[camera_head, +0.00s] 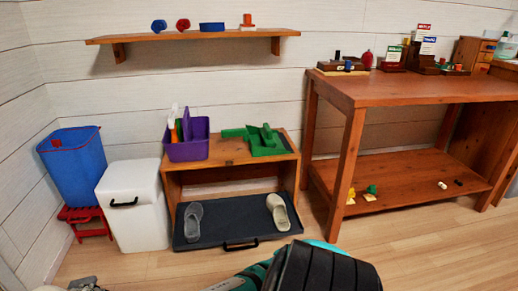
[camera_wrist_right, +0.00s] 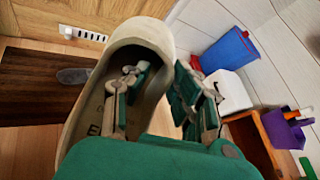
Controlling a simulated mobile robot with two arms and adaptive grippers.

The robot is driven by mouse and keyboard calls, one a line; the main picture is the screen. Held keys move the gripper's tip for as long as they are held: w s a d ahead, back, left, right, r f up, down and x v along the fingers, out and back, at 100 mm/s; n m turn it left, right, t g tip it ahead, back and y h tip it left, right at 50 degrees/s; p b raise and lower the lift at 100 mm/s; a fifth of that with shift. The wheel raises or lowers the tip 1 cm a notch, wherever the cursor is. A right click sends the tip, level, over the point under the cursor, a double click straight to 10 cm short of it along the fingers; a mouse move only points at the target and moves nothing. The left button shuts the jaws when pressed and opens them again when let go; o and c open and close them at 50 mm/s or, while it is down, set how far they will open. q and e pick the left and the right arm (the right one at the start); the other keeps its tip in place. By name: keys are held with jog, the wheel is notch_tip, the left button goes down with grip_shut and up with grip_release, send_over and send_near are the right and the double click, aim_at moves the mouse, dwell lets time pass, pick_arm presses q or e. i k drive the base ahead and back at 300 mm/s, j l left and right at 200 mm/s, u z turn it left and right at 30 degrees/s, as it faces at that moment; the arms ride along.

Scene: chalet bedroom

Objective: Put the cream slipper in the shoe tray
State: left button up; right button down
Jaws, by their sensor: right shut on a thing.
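The cream slipper (camera_head: 281,214) shows over the right part of the dark shoe tray (camera_head: 235,231) in the head view. In the right wrist view the slipper (camera_wrist_right: 146,32) is large and close. My right gripper (camera_wrist_right: 156,82) is shut on its side wall, one finger inside the opening and one outside. In the head view my right arm hides the fingers. I cannot tell whether the slipper touches the tray. A grey slipper (camera_head: 193,221) lies in the tray's left part. What looks like my left gripper (camera_head: 84,284) just enters at the lower left, mostly cut off.
A low wooden shelf (camera_head: 228,176) with a purple caddy (camera_head: 190,147) stands behind the tray. A white box (camera_head: 133,215) and a blue bin (camera_head: 74,165) are to its left. A wooden table (camera_head: 400,90) stands at right. Floor at lower right is clear.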

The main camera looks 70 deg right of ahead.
aim_at(242, 219)
jog(key=i+l+z, duration=0.1)
jog(key=z, duration=0.3)
jog(key=i+l+z, duration=0.1)
jog(key=z, duration=0.35)
jog(key=i+z, duration=0.1)
jog(key=z, duration=0.3)
jog(key=i+z, duration=0.15)
jog(key=z, duration=0.3)
jog(key=i+j+z, duration=0.2)
jog(key=i, duration=0.3)
jog(key=i+j+z, duration=0.2)
jog(key=i, duration=0.3)
